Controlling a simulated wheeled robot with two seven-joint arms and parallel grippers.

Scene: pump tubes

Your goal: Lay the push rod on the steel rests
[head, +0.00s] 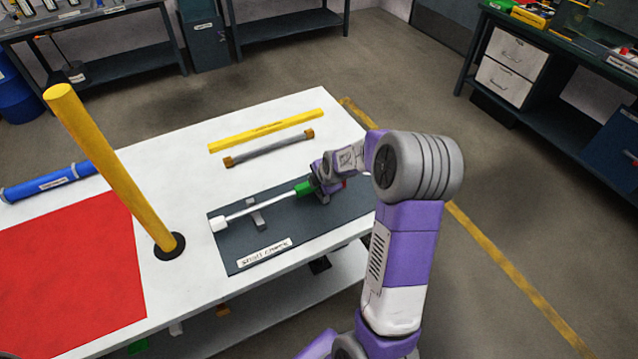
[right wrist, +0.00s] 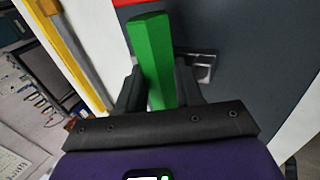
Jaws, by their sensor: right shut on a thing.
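The push rod (head: 245,211) is a thin white rod with a white end piece at its left and a green grip at its right. My right gripper (head: 319,187) is shut on the green grip (right wrist: 158,60), which lies between its fingers in the right wrist view. One steel rest (head: 257,214) stands on the dark mat under the rod's middle; I cannot tell whether the rod touches it. Another steel rest (right wrist: 201,66) shows beside the fingers in the right wrist view. My left gripper is not in view.
The dark mat (head: 240,252) carries a white label and lies on a white table. Behind it lie a grey tube (head: 270,147) with brass ends and a yellow bar (head: 265,131). A yellow post (head: 120,175) stands left, near a red area (head: 70,275) and blue tube (head: 48,182).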

